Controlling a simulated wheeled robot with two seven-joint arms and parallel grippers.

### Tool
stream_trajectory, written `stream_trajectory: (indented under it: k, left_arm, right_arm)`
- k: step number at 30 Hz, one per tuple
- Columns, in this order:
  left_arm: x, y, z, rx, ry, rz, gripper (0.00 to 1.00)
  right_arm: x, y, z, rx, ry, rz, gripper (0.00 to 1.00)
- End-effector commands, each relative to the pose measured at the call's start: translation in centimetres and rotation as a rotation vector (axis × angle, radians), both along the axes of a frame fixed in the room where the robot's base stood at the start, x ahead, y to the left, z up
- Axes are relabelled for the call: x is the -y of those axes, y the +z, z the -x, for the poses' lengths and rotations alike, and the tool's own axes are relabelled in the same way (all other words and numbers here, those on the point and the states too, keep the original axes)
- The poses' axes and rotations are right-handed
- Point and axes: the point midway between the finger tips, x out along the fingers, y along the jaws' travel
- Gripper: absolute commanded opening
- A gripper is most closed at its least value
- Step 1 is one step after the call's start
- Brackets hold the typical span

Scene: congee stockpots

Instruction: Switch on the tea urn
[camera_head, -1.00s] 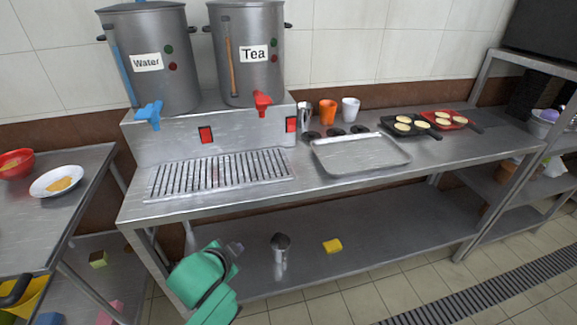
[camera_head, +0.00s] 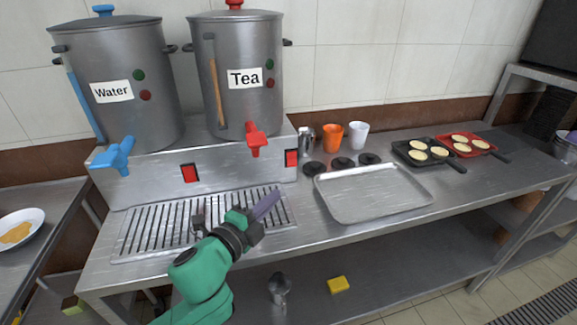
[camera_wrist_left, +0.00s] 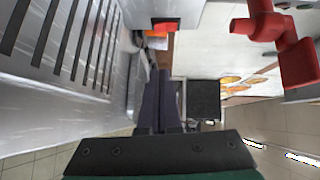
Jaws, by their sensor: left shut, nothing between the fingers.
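The grey tea urn (camera_head: 238,95), labelled "Tea", stands on a steel base with a red tap (camera_head: 256,138). Two red rocker switches are on the base front: one at its right end (camera_head: 292,158), below and right of the tea tap, and one further left (camera_head: 190,173). My left gripper (camera_head: 270,203) is above the drip grate, below and left of the right-end switch and apart from it. Its purple fingers are shut and empty. My right gripper does not show.
The water urn (camera_head: 118,85) with a blue tap (camera_head: 115,156) stands left. A slotted drip grate (camera_head: 150,232) lies below the taps. To the right are a metal tray (camera_head: 372,192), an orange cup (camera_head: 332,136), a white cup (camera_head: 358,134) and pans with pale rounds.

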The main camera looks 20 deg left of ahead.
Motion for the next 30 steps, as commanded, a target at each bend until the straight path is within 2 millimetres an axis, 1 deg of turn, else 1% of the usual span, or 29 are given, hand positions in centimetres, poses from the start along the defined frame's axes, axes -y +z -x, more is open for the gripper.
stream_trajectory:
  k: [1,3,5,8,11,15,20,21,24,27,30]
  left_arm:
    - [0.0,0.0,0.0,0.000,0.001,0.001,0.00]
    - [0.0,0.0,-0.1,0.000,0.001,0.001,0.00]
    - [0.0,0.0,-0.3,-0.001,0.002,0.002,0.00]
    - [0.2,0.1,-1.3,0.001,0.003,0.003,0.00]
    - [0.6,0.0,-3.2,0.001,0.003,0.002,0.00]
    - [1.3,-0.2,-6.2,0.002,0.004,0.004,0.00]
    - [2.2,-0.6,-9.6,0.001,0.003,0.004,0.00]
    - [2.0,-0.7,-10.4,-0.001,0.004,0.002,0.00]
    - [0.9,-1.0,-11.8,-0.002,0.005,0.000,0.00]
    - [0.3,-1.2,-12.7,-0.003,0.003,0.002,0.00]
    - [0.1,-1.3,-13.1,-0.002,0.002,0.002,0.00]
  right_arm:
    - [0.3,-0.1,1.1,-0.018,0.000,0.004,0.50]
    - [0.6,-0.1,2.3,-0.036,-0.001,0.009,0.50]
    - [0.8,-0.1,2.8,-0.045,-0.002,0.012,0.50]
    - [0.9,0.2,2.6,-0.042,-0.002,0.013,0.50]
    - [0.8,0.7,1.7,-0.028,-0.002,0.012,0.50]
    - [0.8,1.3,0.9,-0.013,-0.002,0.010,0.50]
    - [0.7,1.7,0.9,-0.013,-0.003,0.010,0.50]
    - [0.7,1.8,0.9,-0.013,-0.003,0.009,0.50]
    - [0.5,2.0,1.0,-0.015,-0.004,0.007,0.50]
    - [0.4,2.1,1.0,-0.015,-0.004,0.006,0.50]
    - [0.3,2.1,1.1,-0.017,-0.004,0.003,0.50]
